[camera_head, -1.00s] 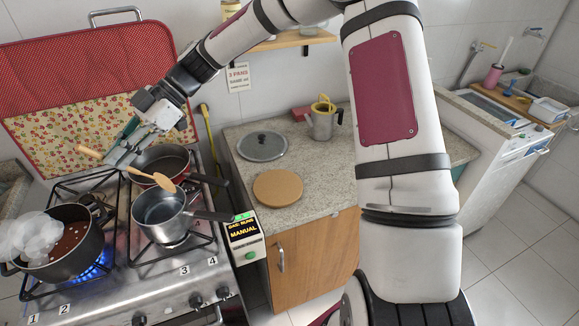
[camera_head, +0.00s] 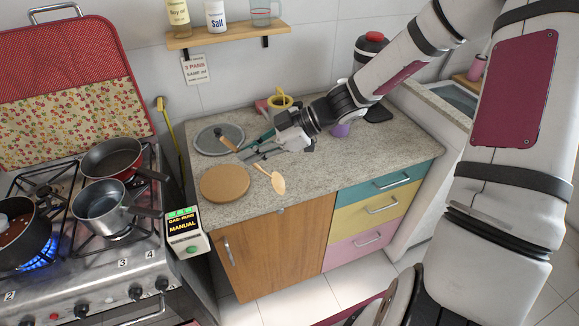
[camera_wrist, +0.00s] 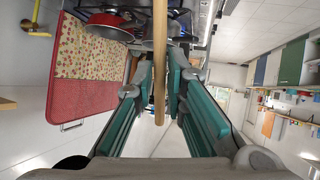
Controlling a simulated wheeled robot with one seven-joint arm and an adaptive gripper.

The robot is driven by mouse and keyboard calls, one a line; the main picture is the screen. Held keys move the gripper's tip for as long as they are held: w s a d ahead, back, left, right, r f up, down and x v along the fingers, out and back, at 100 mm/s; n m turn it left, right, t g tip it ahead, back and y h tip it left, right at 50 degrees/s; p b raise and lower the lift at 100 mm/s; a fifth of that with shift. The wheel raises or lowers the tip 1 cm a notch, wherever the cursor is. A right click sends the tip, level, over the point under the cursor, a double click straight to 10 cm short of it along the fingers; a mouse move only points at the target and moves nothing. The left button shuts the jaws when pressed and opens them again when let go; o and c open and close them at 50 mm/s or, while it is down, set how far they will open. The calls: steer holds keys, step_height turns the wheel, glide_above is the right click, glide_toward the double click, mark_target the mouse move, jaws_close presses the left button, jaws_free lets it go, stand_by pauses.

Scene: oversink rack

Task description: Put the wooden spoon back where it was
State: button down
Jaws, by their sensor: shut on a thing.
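The wooden spoon (camera_head: 277,183) is in my gripper (camera_head: 254,152), which is shut on its handle over the counter. Its bowl points down and right in the head view, and its handle end sticks out at the upper left. The bowl is just right of the round wooden board (camera_head: 225,184); I cannot tell whether it touches the counter. In the wrist view the spoon's handle (camera_wrist: 160,65) runs between the teal fingers of my gripper (camera_wrist: 164,92); its bowl is not seen there.
A kettle with a yellow handle (camera_head: 281,103) and a purple thing (camera_head: 340,130) stand behind my gripper. The stove at left holds a saucepan (camera_head: 103,204), a frying pan (camera_head: 112,158) and a pot (camera_head: 22,240) over a flame. The counter's front right is clear.

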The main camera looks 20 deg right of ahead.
steer(key=w+d+f, duration=0.2)
steer(key=w+d, duration=0.1)
steer(key=w, duration=0.4)
steer(key=w+d+f, duration=0.3)
steer(key=w+d, duration=0.1)
steer(key=w, duration=0.3)
steer(key=shift+w+f, duration=0.15)
steer(key=shift+w, duration=0.05)
steer(key=shift+d+f, duration=0.1)
steer(key=shift+f, duration=0.05)
steer(key=c, duration=1.6)
jaws_free()
